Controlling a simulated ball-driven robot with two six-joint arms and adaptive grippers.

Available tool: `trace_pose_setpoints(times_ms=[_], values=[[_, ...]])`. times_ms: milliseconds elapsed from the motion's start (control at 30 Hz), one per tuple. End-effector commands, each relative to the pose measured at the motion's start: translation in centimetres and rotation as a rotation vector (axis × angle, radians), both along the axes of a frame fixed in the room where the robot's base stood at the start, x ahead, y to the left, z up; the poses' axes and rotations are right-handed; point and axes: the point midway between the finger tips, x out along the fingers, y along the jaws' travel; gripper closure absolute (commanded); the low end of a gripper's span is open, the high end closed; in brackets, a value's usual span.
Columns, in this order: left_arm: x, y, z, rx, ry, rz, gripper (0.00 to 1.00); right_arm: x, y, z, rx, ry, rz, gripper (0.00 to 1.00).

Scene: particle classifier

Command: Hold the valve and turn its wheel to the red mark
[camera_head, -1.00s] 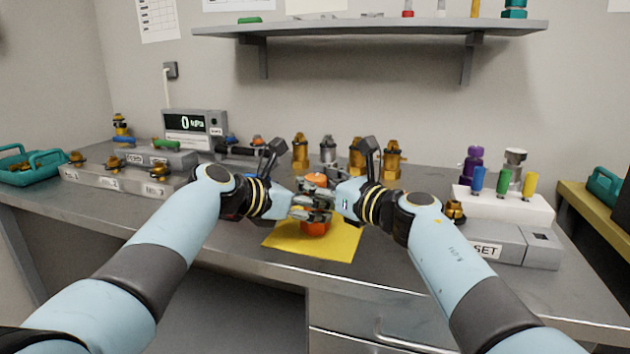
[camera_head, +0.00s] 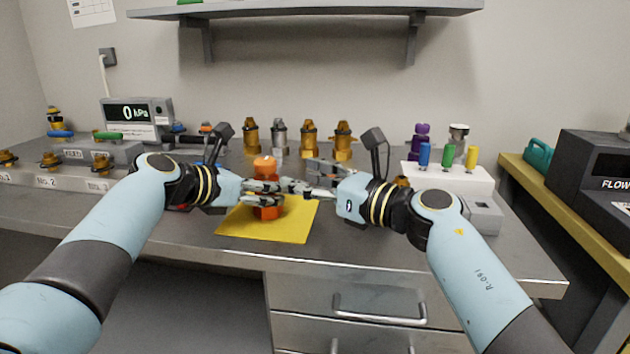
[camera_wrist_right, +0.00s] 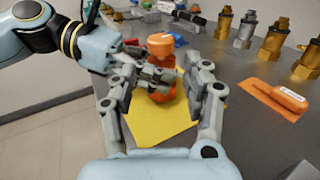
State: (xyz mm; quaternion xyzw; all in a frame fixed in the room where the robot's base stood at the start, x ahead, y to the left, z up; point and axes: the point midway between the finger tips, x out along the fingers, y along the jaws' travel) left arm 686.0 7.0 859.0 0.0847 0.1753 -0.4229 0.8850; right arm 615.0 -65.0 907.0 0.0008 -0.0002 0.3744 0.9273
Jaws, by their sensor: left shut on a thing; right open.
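The orange valve stands upright on the yellow mat (camera_head: 290,226); its round orange wheel (camera_head: 265,164) is on top and its body (camera_head: 267,212) shows below. It also shows in the right wrist view, with the wheel (camera_wrist_right: 160,42) uppermost. My left gripper (camera_head: 270,191) reaches in from the left and is shut on the valve body below the wheel. My right gripper (camera_head: 307,181) is open and empty, just right of the valve; in the right wrist view its fingers (camera_wrist_right: 158,72) spread on both sides of the view of the valve. I cannot make out the red mark.
Several brass and silver fittings (camera_head: 309,139) stand behind the valve. A pressure display (camera_head: 138,118) reading 0 stands back left. A white block (camera_head: 447,176) with coloured pegs stands right. An orange-handled tool (camera_wrist_right: 288,97) lies right in the wrist view. The front mat is clear.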

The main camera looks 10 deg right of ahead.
Motion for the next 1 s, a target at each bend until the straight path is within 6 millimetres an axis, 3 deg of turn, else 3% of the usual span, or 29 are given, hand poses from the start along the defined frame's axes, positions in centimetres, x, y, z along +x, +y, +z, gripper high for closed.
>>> trace_pose_setpoints(times_ms=[200, 567, 800, 1000], values=[[-0.1, 0.2, -0.6, 0.009, 0.007, 0.000, 1.00, -1.5, -1.4, 0.0, 0.001, -0.001, 0.000, 0.51], [-0.1, 0.2, -0.6, 0.009, 0.007, 0.001, 1.00, -1.4, -1.5, -0.1, -0.001, 0.001, 0.007, 0.52], [-0.1, 0.2, -0.6, 0.008, 0.006, 0.000, 1.00, 1.2, -0.6, -1.0, -0.022, 0.018, 0.162, 0.52], [-0.1, 0.2, -0.6, 0.008, 0.006, 0.001, 1.00, 3.1, -0.6, -0.6, -0.014, 0.010, 0.309, 0.52]])
